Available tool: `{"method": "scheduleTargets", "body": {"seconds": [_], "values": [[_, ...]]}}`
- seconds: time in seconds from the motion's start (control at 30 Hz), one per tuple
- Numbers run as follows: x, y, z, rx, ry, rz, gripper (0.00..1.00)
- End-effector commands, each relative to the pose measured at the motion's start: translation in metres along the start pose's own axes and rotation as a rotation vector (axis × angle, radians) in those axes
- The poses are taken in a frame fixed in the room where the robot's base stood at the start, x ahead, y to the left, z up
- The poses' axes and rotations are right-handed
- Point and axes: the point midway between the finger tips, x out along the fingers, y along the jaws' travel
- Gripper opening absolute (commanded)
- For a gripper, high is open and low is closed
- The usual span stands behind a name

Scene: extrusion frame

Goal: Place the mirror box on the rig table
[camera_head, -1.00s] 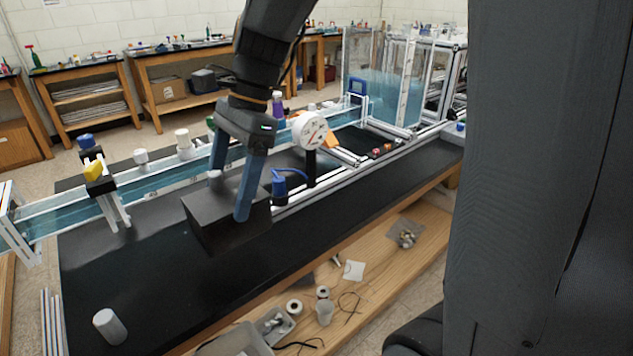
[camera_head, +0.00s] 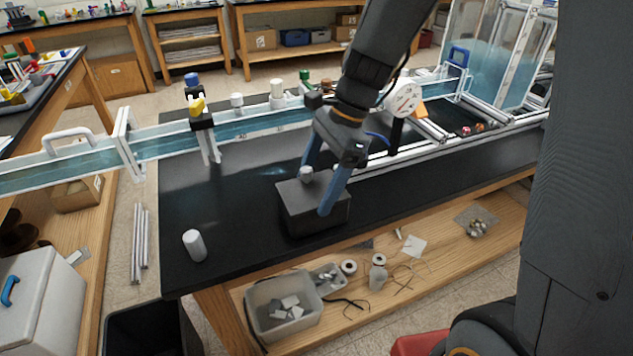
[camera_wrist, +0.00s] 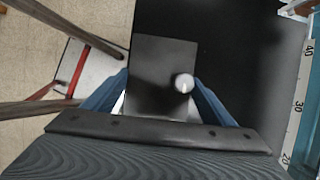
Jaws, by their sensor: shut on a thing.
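The mirror box (camera_head: 312,210) is a dark box with a small pale knob on top, over the front part of the black rig table (camera_head: 230,250). My gripper (camera_head: 318,188) is shut on it, with one blue finger on each side. In the wrist view the box (camera_wrist: 155,75) lies between the blue fingers (camera_wrist: 160,98), its pale round knob to the right. The box is close to the table's front edge. I cannot tell whether its underside touches the tabletop.
A round white dial (camera_head: 402,98) stands to the right. The tabletop between cylinder and box is clear.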

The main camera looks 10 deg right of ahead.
Motion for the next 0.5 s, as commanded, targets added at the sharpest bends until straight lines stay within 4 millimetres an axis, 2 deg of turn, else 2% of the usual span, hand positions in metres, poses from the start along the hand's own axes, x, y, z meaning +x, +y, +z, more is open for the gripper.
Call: {"method": "scheduleTargets", "body": {"seconds": [0.23,0.27,0.33,0.5], "values": [[0.0025,-0.0001,-0.0010,0.000,0.000,0.000,0.34],[0.0022,-0.0001,-0.0009,0.000,0.000,0.000,0.83],[0.0020,-0.0001,-0.0008,0.000,0.000,0.000,0.95],[0.0019,-0.0001,-0.0008,0.000,0.000,0.000,0.96]]}}
